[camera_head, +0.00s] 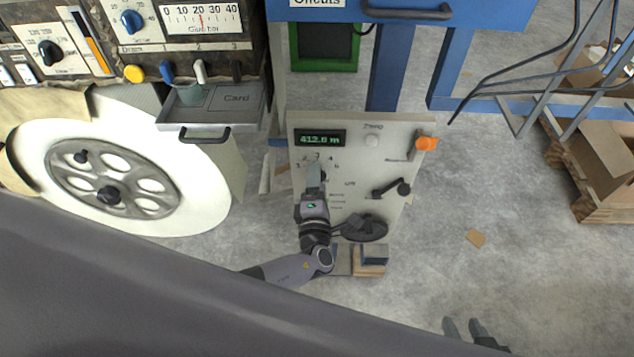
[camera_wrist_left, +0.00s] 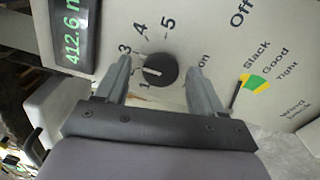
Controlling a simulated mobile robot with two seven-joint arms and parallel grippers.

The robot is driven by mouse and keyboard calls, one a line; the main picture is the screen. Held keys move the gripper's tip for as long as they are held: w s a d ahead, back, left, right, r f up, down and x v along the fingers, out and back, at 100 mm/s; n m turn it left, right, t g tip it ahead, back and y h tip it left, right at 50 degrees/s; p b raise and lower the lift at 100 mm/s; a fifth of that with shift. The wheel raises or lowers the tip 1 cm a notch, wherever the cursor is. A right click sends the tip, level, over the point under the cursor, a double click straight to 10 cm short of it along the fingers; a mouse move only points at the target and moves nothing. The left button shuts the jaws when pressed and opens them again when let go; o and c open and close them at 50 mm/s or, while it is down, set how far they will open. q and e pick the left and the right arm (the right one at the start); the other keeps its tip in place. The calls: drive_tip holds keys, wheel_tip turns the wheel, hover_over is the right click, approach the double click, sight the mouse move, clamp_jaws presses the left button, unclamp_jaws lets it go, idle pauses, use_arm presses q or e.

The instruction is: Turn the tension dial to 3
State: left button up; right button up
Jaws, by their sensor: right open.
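The tension dial (camera_wrist_left: 165,68) is a round black knob with a white mark, on a pale panel (camera_head: 375,150) with numerals around it. In the left wrist view the mark points left, between the 1 and the 3; the 2 is hidden behind a finger. My left gripper (camera_wrist_left: 158,64) is open, with one finger on each side of the dial and a gap showing on both sides. In the head view my left gripper (camera_head: 314,170) covers most of the dial. My right gripper (camera_head: 462,328) is open and empty at the bottom, far from the panel.
A green readout (camera_head: 320,139) sits above the dial. An orange knob (camera_head: 427,144), a black crank (camera_head: 391,188) and a tension gauge (camera_wrist_left: 254,86) are on the same panel. A large white roll (camera_head: 125,175) stands left. Open floor lies right.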

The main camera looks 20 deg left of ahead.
use_arm(q)
drive_tip(key=p+v, duration=0.1)
drive_tip(key=v, duration=0.6)
drive_tip(key=shift+p, duration=0.35)
drive_tip(key=shift+s, duration=0.1)
